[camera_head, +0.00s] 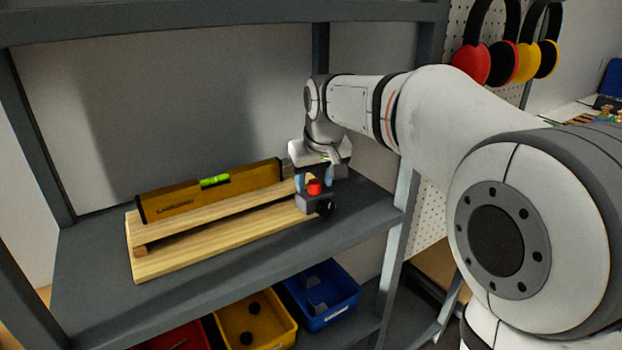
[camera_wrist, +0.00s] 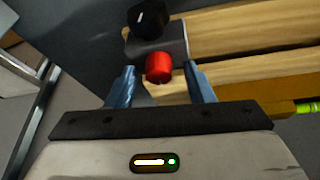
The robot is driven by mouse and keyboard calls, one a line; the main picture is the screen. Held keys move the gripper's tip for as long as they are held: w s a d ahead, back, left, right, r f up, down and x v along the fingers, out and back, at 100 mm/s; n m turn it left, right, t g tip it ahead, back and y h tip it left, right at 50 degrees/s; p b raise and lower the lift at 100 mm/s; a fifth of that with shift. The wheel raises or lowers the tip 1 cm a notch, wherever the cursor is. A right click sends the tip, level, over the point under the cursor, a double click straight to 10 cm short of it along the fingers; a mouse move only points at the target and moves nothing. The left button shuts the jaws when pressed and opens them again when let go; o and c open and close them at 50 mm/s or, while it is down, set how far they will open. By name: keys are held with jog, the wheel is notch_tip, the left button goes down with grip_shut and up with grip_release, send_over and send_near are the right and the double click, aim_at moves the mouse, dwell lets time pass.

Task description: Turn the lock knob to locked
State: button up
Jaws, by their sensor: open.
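A grey lock block (camera_head: 306,202) sits at the right end of a wooden stand on the shelf. It carries a red cylinder (camera_head: 314,187) on top and a black knob (camera_head: 326,208) on its front. In the wrist view the red cylinder (camera_wrist: 158,67) shows in the middle, and the black knob (camera_wrist: 148,19) with a short white mark is beyond it at the top. My gripper (camera_wrist: 159,70) is open, pointing down, with its blue fingers on either side of the red cylinder in that view. I cannot tell whether they touch it.
The wooden stand (camera_head: 190,254) holds a yellow-brown spirit level (camera_head: 208,192). The grey shelf (camera_head: 90,295) is clear around it. Blue (camera_head: 325,318) and yellow bins (camera_head: 270,338) stand on the shelf below. An upright post (camera_head: 397,225) is at the right.

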jog(key=c, duration=0.9)
jog(key=shift+a, duration=0.35)
jog(key=shift+d, duration=0.35)
jog(key=shift+c, duration=0.5)
jog(key=shift+a+m+h+p, duration=0.15)
jog(key=shift+m+h+p, duration=0.5)
jog(key=shift+m, duration=1.15)
jog(key=m+h+p, duration=0.1)
jog(key=m+h, duration=0.1)
jog(key=m, duration=0.3)
jog(key=shift+w+a, duration=0.1)
jog(key=shift+a, duration=0.05)
jog(key=m+h, duration=0.1)
jog(key=m, duration=0.1)
jog(key=m+g+p, duration=0.1)
jog(key=m, duration=0.2)
jog(key=shift+w+g+h, duration=0.1)
jog(key=shift+g+h, duration=0.2)
jog(key=shift+h, duration=0.05)
jog(key=shift+f+m+g+h+p, duration=0.15)
jog(key=shift+m+g+p, duration=0.25)
jog(key=shift+m, duration=0.65)
jog(key=shift+r+m+g+h+p, duration=0.1)
jog(key=shift+m+g+h+p, duration=0.25)
jog(key=shift+m, duration=0.7)
jog(key=shift+f, duration=0.1)
